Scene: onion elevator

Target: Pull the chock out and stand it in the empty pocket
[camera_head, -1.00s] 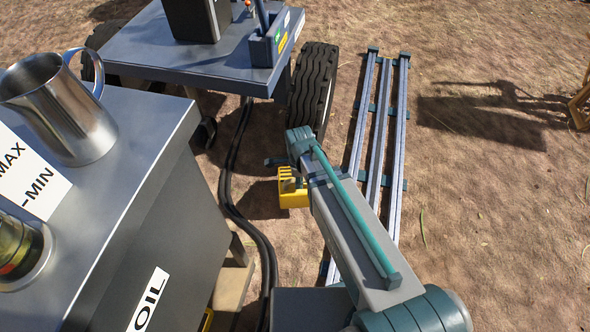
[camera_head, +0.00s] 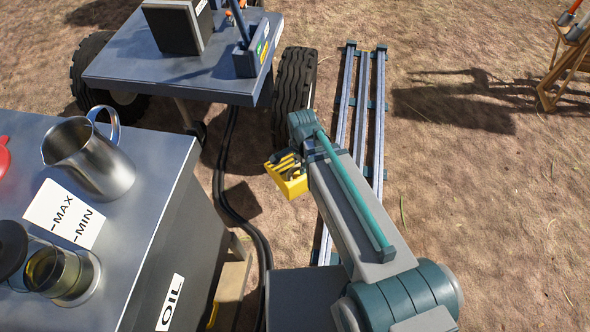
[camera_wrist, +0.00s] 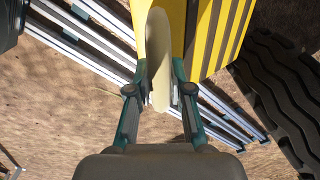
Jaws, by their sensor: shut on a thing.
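The yellow chock (camera_head: 288,182) hangs at the end of my arm in the head view, clear of the ground, with a dark, uneven side facing up. In the wrist view it is a yellow block with black stripes (camera_wrist: 220,38), and a pale rounded grip (camera_wrist: 158,55) stands in front of it. My gripper (camera_wrist: 163,98) is shut on this grip, with a finger on each side. A grey-blue holder (camera_head: 248,62) with coloured labels stands on the right edge of the trailer top, with a blue handle in it. I cannot make out an empty pocket.
The trailer top (camera_head: 115,72) carries a dark box (camera_head: 177,28). A tyre (camera_head: 294,90) stands beside it, left of metal rails (camera_head: 360,110) on the ground. A cabinet marked OIL (camera_head: 150,255) with a metal jug (camera_head: 95,165) is at left. Dark hoses (camera_head: 222,175) run between.

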